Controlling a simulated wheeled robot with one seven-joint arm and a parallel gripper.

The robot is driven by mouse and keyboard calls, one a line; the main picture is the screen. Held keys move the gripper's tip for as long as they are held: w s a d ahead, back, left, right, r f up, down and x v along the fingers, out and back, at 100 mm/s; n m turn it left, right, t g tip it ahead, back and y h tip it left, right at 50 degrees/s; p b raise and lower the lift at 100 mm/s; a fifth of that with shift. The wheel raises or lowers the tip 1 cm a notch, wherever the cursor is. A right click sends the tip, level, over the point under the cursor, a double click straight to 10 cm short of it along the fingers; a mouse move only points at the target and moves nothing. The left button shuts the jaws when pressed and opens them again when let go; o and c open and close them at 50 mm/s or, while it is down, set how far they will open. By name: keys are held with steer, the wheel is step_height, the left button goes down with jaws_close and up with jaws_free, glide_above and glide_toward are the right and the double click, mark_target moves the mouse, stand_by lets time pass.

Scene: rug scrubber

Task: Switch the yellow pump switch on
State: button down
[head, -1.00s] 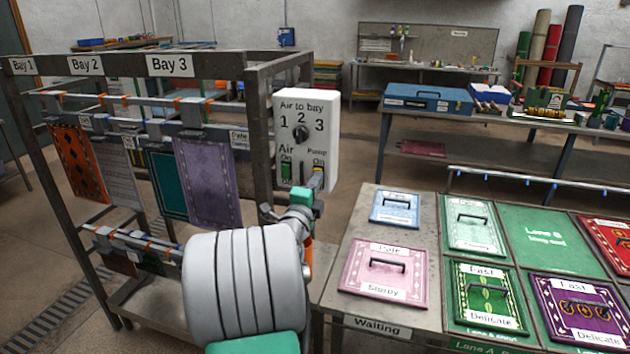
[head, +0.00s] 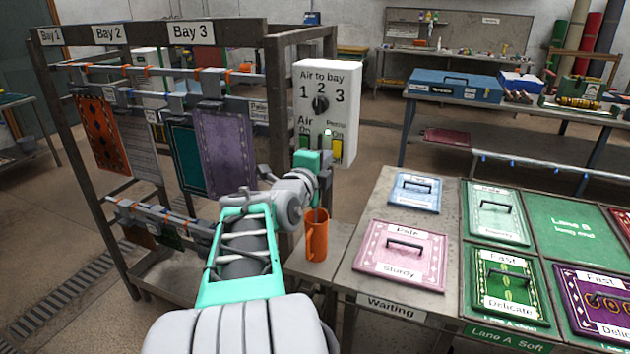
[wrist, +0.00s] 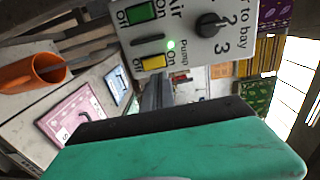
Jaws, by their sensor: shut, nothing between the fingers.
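The white control box (head: 323,100) stands on the Bay 3 side of the rack. Its yellow pump switch (head: 337,151) is at the lower right, under the Pump label. The switch also shows in the wrist view (wrist: 154,62), with a lit green lamp (wrist: 171,44) beside it. The green air switch (wrist: 140,12) sits on the other side of a dark slot. My gripper (head: 318,164) is shut and empty, in front of the box's lower part and left of the yellow switch. I cannot tell the switch's tilt clearly.
The black bay knob (head: 320,104) is above the switches. An orange mug (head: 317,236) stands on a small ledge below my gripper. Hanging rugs (head: 229,150) fill the rack at left. The waiting table (head: 375,285) with rug samples is at right.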

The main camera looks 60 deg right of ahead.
steer(key=a+b, duration=0.1)
steer(key=a, duration=0.6)
steer(key=shift+s+r+b, duration=0.2)
steer(key=shift+r+b, duration=0.15)
steer(key=shift+r, duration=0.05)
